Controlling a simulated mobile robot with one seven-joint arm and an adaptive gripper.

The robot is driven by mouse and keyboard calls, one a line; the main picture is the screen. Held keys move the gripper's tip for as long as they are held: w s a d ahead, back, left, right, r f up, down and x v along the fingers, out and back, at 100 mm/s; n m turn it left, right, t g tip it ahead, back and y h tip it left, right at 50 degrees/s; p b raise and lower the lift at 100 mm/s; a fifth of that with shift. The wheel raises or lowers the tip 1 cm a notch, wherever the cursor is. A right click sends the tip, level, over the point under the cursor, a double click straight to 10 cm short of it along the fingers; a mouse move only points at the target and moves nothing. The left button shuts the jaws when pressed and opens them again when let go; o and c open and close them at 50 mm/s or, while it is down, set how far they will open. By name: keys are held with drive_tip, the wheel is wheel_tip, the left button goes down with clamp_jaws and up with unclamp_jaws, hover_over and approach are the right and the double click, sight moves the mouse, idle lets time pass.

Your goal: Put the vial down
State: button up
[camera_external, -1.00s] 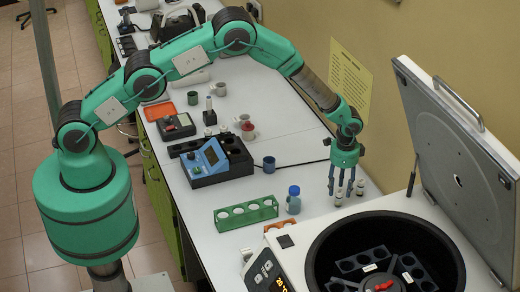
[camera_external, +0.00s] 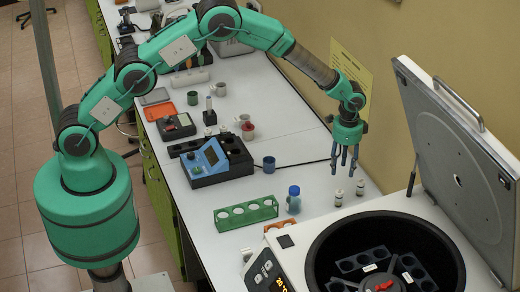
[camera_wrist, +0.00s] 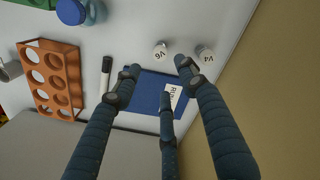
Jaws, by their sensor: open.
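Two small vials with pale caps stand upright on the white bench beside the centrifuge: one (camera_external: 338,198) on the left and one (camera_external: 360,187) on the right. In the wrist view their caps read V6 (camera_wrist: 160,51) and V4 (camera_wrist: 204,54). My gripper (camera_external: 344,160) has three dark blue fingers and hangs above and slightly behind the vials, clear of both. In the wrist view the gripper (camera_wrist: 158,80) is open with its fingers spread and nothing between them. Both vials lie beyond the fingertips there.
The open centrifuge (camera_external: 325,236) stands at front right, its lid (camera_external: 455,150) raised. A blue-capped bottle (camera_external: 294,204) and a green rack (camera_external: 222,226) stand to the left. An orange rack (camera_wrist: 35,92), black marker (camera_wrist: 105,76) and blue labelled item (camera_wrist: 146,85) show in the wrist view.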

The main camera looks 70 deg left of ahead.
idle(0.4)
drive_tip(key=s+a+r+n+t, duration=0.1)
drive_tip(key=s+a+r, duration=0.2)
drive_tip(key=s+r, duration=0.55)
drive_tip(key=s+a+r+n+t, duration=0.1)
drive_tip(key=s+a+r, duration=0.25)
drive_tip(key=r, duration=1.05)
drive_tip(key=s+a+r+n+t, duration=0.1)
drive_tip(key=s+a+r, duration=0.2)
drive_tip(key=s+r, duration=0.6)
drive_tip(key=s+a+r+n+t, duration=0.15)
drive_tip(key=s+a+r, duration=0.25)
drive_tip(key=s+r, duration=0.9)
drive_tip(key=s+a+f+n, duration=0.1)
drive_tip(key=s, duration=0.9)
drive_tip(key=s+a+f+n+t, duration=0.1)
drive_tip(key=s+f, duration=0.1)
drive_tip(key=s, duration=0.7)
drive_tip(key=shift+s+f, duration=0.25)
drive_tip(key=shift+s, duration=0.15)
wheel_tip(320, 180, down, 16)
drive_tip(key=b, duration=1.6)
